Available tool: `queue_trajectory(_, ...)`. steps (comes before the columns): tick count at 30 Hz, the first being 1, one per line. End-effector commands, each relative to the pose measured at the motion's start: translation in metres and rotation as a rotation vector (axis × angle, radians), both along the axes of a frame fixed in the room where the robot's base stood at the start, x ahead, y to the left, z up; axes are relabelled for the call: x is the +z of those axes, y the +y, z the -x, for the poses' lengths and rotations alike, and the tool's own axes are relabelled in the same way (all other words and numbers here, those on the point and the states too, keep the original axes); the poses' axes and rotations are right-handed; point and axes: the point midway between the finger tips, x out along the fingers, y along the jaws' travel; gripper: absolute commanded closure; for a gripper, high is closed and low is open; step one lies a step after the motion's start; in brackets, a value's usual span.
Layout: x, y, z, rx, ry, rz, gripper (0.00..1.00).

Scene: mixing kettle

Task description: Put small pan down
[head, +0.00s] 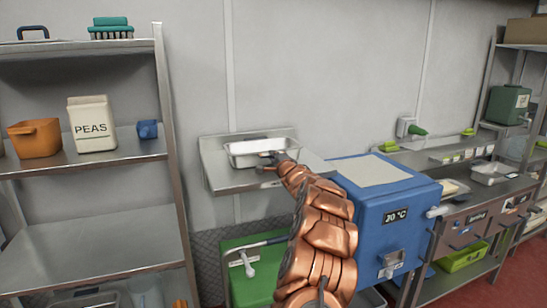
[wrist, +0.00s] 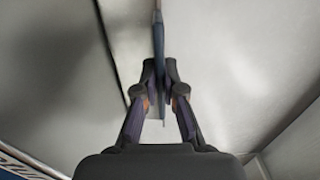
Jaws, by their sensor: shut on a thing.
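The small pan (head: 245,154), a shiny rectangular metal tray, is at the wall shelf (head: 222,178) in the middle of the head view. I cannot tell whether its bottom touches the shelf. My gripper (head: 272,160) is at the pan's front right side, at the end of my copper arm. In the wrist view, my gripper (wrist: 160,98) is shut on a thin upright edge of the pan (wrist: 158,35), seen nearly edge-on. My arm hides part of the shelf's front right.
A blue box (head: 362,225) marked 20 °C stands to the right, close to my arm. A green container (head: 250,284) is below the shelf. A metal rack (head: 168,130) with a PEAS carton (head: 92,125) stands at left. The shelf's left part is bare.

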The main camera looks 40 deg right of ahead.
Motion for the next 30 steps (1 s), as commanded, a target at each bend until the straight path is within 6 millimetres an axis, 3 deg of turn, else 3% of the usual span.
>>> queue_trajectory(9, 0.0001, 0.0002, 0.0000, 0.001, -0.003, 0.001, 1.00)
queue_trajectory(10, -0.0010, 0.0003, 0.0000, 0.001, -0.002, 0.001, 0.91)
queue_trajectory(17, -0.0016, 0.0002, 0.0000, 0.001, -0.001, 0.000, 0.67)
queue_trajectory(30, -0.0008, 0.0006, 0.0032, -0.001, -0.001, -0.002, 0.67)
